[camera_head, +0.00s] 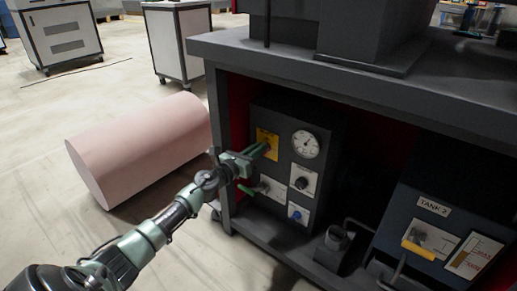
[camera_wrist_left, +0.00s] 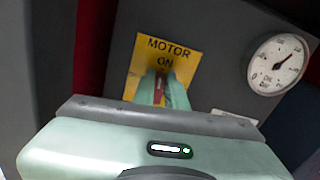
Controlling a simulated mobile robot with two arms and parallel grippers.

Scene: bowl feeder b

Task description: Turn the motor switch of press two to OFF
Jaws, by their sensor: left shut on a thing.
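The motor switch plate (camera_head: 266,136) is yellow and sits on the front of a dark control box (camera_head: 322,150) under the machine's bench. In the left wrist view the yellow plate (camera_wrist_left: 148,52) reads "MOTOR ON"; any lower lettering is hidden by my fingers. My left gripper (camera_head: 264,151) reaches in from the left with its fingertips at the plate. In the left wrist view my left gripper (camera_wrist_left: 162,82) is shut on the switch handle, of which a dark reddish part shows between the fingers. My right gripper is not in view.
A white dial gauge (camera_head: 306,144) is right of the plate. Below are a black knob (camera_head: 302,183), a green lever (camera_head: 262,189) and a blue knob (camera_head: 296,214). The Tank 2 box (camera_head: 432,225) stands right.

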